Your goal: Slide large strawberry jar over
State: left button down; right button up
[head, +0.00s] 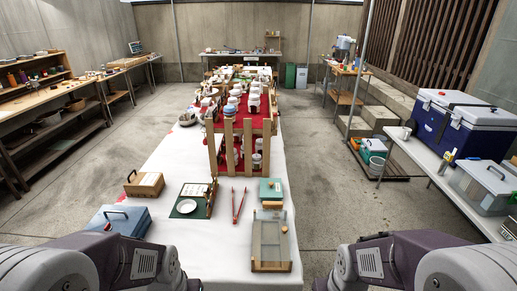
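Several pale-topped jars (254,101) stand on the red cloth in the middle of the long table (158,227), behind an upright wooden slatted frame (228,150). More jars (257,161) show between and beside its slats, partly hidden. They are too small to read, so I cannot tell which is the large strawberry jar. Only links of my two arms show, at the bottom left and bottom right corners. Neither gripper is in view.
On the near table are a wooden box (145,184), a blue-grey case (119,220), red tongs (239,204), a teal box (270,190) and a wooden-framed tray (271,264). A side table with coolers (465,124) stands right. Floor is clear on the left.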

aim_at(258, 143)
jog(key=i+l+u, duration=0.45)
jog(key=l, duration=0.35)
jog(key=i+l+u, duration=0.45)
jog(key=l, duration=0.5)
jog(key=i+l+u, duration=0.25)
jog(key=l+u, duration=0.2)
jog(key=l, duration=0.55)
jog(key=l+u, duration=0.45)
jog(key=l, duration=0.6)
jog(key=k+l+u, duration=0.1)
jog(key=l+u, duration=0.35)
jog(key=l, duration=0.65)
jog(key=i+l, duration=0.2)
jog(key=i+l+u, duration=0.1)
jog(key=l, duration=0.25)
jog(key=i, duration=0.1)
